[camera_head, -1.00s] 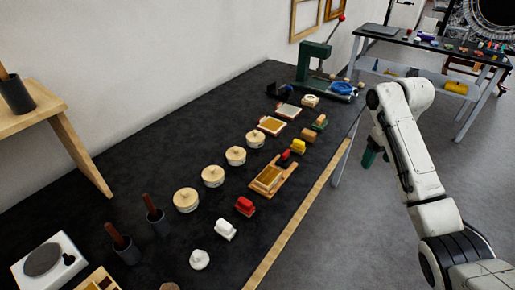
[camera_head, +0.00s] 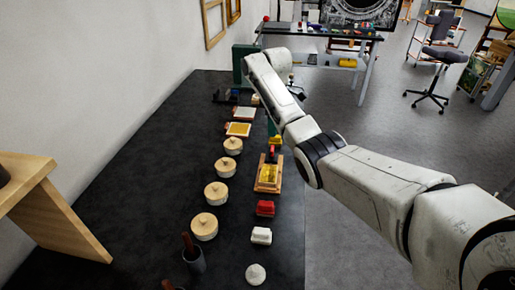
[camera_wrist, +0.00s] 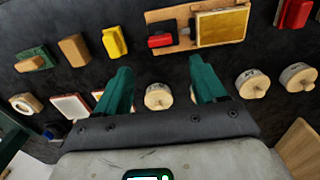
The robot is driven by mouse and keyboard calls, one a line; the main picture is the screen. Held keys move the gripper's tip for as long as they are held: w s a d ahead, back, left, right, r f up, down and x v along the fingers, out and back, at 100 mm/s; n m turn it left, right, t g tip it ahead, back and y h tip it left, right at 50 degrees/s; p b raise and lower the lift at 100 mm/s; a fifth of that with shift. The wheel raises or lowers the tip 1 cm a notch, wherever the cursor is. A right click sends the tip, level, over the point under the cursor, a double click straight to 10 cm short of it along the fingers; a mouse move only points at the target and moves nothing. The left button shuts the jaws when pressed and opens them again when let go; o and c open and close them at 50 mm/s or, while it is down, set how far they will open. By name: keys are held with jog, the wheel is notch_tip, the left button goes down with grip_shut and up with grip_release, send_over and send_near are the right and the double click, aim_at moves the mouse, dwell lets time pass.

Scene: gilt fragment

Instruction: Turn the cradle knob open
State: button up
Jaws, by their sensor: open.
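The cradle is a wooden board (camera_wrist: 172,16) with a gold panel (camera_wrist: 222,27) at its right end, in the wrist view. A small pale piece, perhaps the knob (camera_wrist: 192,29), is at the panel's left side. A red block (camera_wrist: 161,36) shows at the board's left part. In the head view the cradle (camera_head: 267,187) stands mid-table, right of the pots. My gripper (camera_wrist: 160,64) has green fingers, open, with nothing held; the cradle shows beyond the fingertips. A lidded pot (camera_wrist: 158,97) shows between the fingers. In the head view my arm mostly hides the gripper.
Several lidded pots (camera_head: 204,226) line the table (camera_head: 120,160) on the left. A red block (camera_head: 265,208), a white block (camera_head: 261,236) and a white knobbed piece (camera_head: 256,273) stand nearer. A green press (camera_head: 241,65) is at the far end.

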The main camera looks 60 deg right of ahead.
aim_at(272, 148)
notch_tip(272, 148, down, 10)
jog(key=shift+f+p, duration=0.1)
jog(key=shift+p, duration=0.2)
jog(key=c, duration=1.1)
jog(key=shift+o, duration=0.2)
